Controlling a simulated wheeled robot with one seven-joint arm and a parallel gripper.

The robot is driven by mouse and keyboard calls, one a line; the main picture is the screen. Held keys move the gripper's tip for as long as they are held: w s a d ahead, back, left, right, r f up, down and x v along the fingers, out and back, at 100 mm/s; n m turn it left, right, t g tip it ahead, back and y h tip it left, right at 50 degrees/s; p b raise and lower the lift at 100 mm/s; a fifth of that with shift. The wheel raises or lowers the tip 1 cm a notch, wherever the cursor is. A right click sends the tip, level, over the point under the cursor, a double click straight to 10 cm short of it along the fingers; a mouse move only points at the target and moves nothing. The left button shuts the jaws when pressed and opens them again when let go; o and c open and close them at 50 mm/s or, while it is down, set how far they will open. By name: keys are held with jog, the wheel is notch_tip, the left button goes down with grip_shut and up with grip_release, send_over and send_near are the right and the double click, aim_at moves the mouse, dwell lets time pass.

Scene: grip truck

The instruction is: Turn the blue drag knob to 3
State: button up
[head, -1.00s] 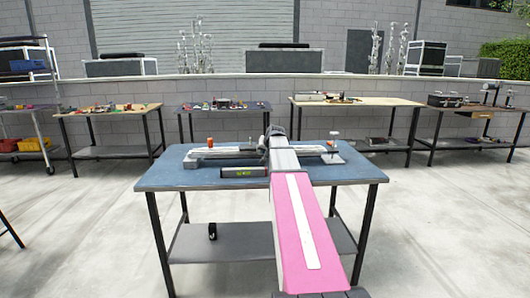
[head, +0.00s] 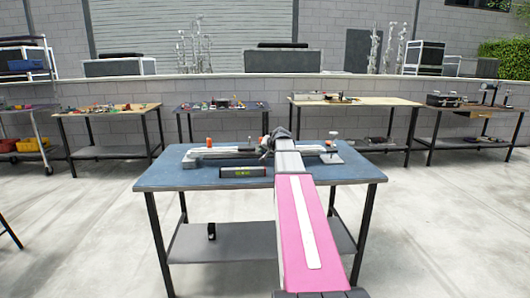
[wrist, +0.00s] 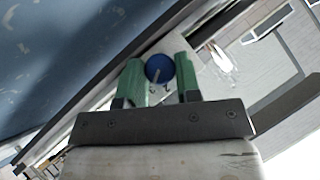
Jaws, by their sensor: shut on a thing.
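The blue drag knob (wrist: 159,68) shows in the wrist view as a round blue disc with a pale pointer line. My gripper (wrist: 159,80) has its two green fingers on either side of the knob, shut on it. The small marks beside the knob are too small to read. In the head view my arm hides the knob and the gripper. The grey device (head: 220,152) lies across the blue table (head: 190,178), with an orange knob (head: 209,142) near its left end. A black box with a green display (head: 243,171) stands in front; its reading is illegible.
A small black object (head: 211,231) stands on the table's lower shelf. Other tables with tools, such as the wooden one (head: 375,101), stand along the back wall. The concrete floor around the blue table is clear.

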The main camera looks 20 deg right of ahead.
jog(key=o, duration=0.6)
jog(key=v, duration=1.1)
